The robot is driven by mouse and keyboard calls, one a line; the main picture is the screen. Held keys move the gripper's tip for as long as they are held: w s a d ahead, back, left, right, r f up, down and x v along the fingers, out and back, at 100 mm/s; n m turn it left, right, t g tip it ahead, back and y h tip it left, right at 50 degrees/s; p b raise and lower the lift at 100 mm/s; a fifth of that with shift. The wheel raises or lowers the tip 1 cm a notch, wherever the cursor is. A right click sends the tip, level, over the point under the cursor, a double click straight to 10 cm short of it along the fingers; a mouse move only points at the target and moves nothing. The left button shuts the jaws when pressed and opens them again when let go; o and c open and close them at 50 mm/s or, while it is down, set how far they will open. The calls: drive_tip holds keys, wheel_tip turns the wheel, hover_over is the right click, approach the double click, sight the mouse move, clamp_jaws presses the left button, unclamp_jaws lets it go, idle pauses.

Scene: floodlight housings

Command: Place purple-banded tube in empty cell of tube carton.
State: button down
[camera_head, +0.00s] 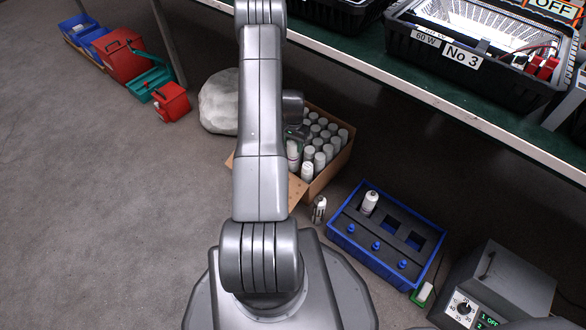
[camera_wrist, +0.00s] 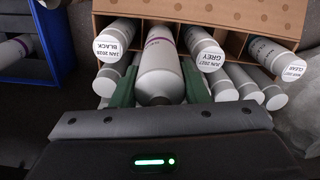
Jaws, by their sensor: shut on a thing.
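My gripper (camera_wrist: 159,68) is shut on a white tube with a purple band (camera_wrist: 160,60), with a green finger on each side of it. The tube carton (camera_head: 335,172) is open brown cardboard holding several white tubes with pale caps. In the wrist view its cardboard (camera_wrist: 270,14) shows behind the held tube. Tubes labelled black (camera_wrist: 114,42) and grey (camera_wrist: 205,48) flank the held tube. In the head view the purple-banded tube (camera_head: 292,153) is at the carton's left part, partly hidden by my arm. I cannot tell how far it is inside a cell.
A blue crate (camera_head: 345,246) with a dark insert holds one white tube (camera_head: 369,202) and blue knobs. A small can (camera_head: 319,209) stands on the floor beside the carton. A pale rock-like lump (camera_head: 218,100) is behind. A green bench (camera_head: 440,105) overhangs on the right.

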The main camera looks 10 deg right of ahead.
sight(293, 162)
wheel_tip(293, 162, down, 11)
drive_tip(key=b, duration=0.3)
drive_tip(key=shift+f, duration=0.2)
drive_tip(key=c, duration=1.1)
unclamp_jaws()
drive_tip(key=shift+r, duration=0.1)
wheel_tip(293, 162, up, 12)
drive_tip(key=p, duration=0.4)
drive_tip(key=shift+r, duration=0.1)
